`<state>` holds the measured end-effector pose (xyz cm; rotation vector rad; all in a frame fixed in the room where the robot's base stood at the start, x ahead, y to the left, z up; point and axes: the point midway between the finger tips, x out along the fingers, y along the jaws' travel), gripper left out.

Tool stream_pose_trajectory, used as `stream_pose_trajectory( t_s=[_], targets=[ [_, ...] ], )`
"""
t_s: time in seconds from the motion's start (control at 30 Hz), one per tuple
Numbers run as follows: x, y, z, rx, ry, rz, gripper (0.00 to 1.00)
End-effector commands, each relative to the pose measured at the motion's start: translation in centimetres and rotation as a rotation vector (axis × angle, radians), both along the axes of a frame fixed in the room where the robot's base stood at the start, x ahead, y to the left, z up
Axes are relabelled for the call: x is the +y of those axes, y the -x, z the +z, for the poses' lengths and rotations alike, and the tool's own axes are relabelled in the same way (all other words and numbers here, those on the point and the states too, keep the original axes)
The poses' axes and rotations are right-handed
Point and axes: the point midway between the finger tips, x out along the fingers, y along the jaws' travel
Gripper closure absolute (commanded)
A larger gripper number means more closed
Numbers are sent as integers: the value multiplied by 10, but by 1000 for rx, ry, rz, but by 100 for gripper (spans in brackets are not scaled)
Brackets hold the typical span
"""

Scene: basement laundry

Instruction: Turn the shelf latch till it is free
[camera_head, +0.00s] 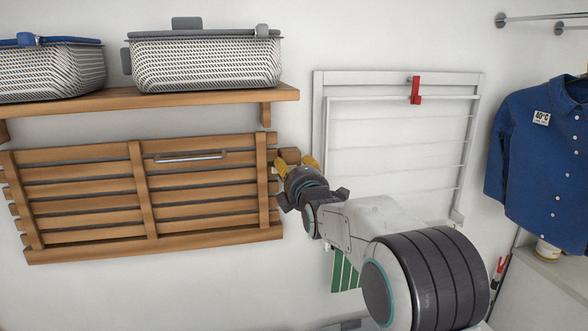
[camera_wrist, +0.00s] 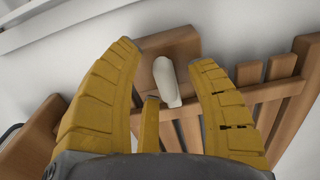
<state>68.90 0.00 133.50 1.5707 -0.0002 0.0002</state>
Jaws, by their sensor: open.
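The slatted wooden shelf (camera_head: 145,196) is folded flat against the wall, with a metal handle near its top. At its upper right a small wooden block (camera_head: 289,154) sits on the wall. In the wrist view this block (camera_wrist: 184,45) carries a pale, rounded latch lever (camera_wrist: 166,82) that reaches down toward the shelf slats (camera_wrist: 280,70). My gripper (camera_head: 297,163) is at the block, its yellow fingers apart. In the wrist view its fingers (camera_wrist: 165,58) stand on either side of the lever, with visible gaps. Contact cannot be told. The lever is too small to make out in the head view.
A fixed wooden shelf (camera_head: 190,97) with two baskets (camera_head: 205,63) is above. A white drying rack (camera_head: 395,80) with a red clip (camera_head: 415,91) is right of my gripper. A blue shirt (camera_head: 545,150) hangs at far right. Bare wall lies below the folded shelf.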

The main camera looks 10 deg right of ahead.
Motion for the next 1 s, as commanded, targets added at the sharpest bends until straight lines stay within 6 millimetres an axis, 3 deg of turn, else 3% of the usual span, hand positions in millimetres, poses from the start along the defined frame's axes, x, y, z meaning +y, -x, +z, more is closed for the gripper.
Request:
stream_pose_trajectory(
  t_s=[0.17, 0.73, 1.0],
  targets=[
    [0, 0, 0, 0, 0, 0, 49],
    [0, 0, 0, 1, 0, 0, 100],
    [0, 0, -1, 0, -10, 0, 100]
  ],
)
